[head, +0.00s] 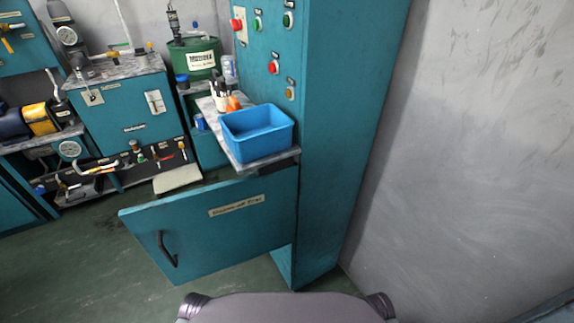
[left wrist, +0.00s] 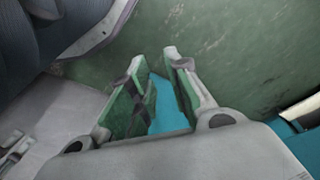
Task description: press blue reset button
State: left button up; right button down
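A tall teal control cabinet (head: 335,120) stands in the middle of the head view. Its panel carries red buttons (head: 273,67), green buttons (head: 287,20) and a small amber button (head: 290,93). I cannot make out a blue button in either view. My left gripper (left wrist: 156,58) shows in the left wrist view with its two fingers apart and nothing between them. It points down toward the green floor, and a teal surface shows between the fingers. Neither gripper shows in the head view, and my right gripper is in no view.
A blue bin (head: 258,150) sits on a shelf by the panel. Below it, a teal door (head: 200,245) with a black handle stands out over the floor. Teal workbench units (head: 125,110) and a green drum (head: 197,62) are at the left. A bare grey wall (head: 480,150) fills the right.

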pick_arm(q)
grip_shut()
dwell(1.5)
